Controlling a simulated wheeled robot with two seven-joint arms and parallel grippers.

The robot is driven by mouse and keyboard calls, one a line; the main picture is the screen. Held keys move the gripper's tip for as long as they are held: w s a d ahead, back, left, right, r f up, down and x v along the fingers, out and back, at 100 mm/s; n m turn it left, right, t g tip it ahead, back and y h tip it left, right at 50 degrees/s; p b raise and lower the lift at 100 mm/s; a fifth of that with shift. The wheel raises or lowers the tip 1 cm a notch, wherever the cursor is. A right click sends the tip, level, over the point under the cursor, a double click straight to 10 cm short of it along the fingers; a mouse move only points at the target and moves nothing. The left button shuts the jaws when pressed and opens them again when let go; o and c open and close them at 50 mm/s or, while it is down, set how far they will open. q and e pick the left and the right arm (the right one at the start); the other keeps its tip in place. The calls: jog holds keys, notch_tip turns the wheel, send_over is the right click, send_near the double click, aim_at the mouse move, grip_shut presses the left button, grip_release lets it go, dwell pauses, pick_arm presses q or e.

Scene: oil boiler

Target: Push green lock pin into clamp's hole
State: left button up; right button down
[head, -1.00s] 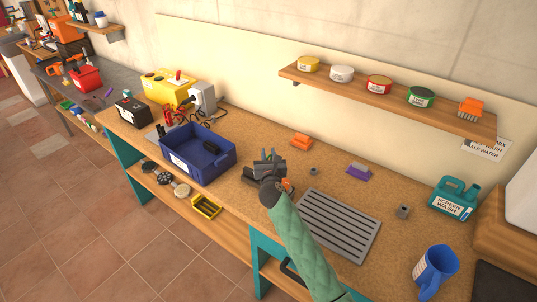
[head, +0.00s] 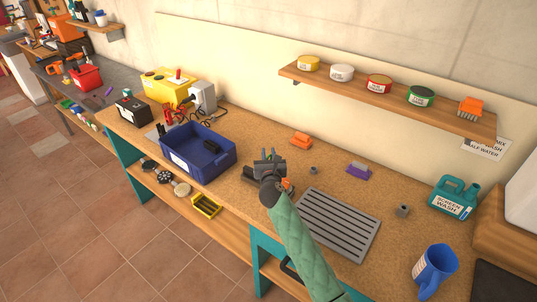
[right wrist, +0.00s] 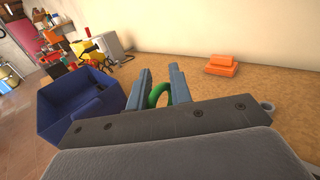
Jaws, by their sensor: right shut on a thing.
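My right gripper (head: 268,160) is over the workbench, just right of the blue crate. In the right wrist view its two grey fingers (right wrist: 158,88) are closed around a green ring-shaped part (right wrist: 158,93), which I take to be the green lock pin. In the head view only a trace of green shows between the fingers. A dark block, perhaps the clamp (head: 252,174), lies below and left of the gripper, mostly covered by it. The hole is hidden, and I cannot tell whether the pin touches the clamp. My left gripper is not in view.
The blue crate (head: 165,158) stands close on the left. A slotted grey mat (head: 337,222) lies right of my arm.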

jog(key=shift+f+b, duration=0.95)
jog(key=shift+f, duration=0.5)
jog(key=shift+s+d+f, duration=0.1)
jog(key=shift+f, duration=0.2)
jog(key=shift+s+d+f+b, duration=0.15)
jog(key=shift+f+b, duration=0.35)
jog(key=shift+b, duration=0.25)
jog(key=shift+f, duration=0.15)
jog(key=shift+w+a+r+p, duration=0.15)
jog(key=shift+r+p, duration=0.35)
jog(key=shift+p, duration=0.15)
jog(key=shift+w+a+r+p, duration=0.1)
jog(key=shift+a+r+p, duration=0.05)
jog(key=shift+r+p, duration=1.05)
jog(key=shift+p, duration=0.15)
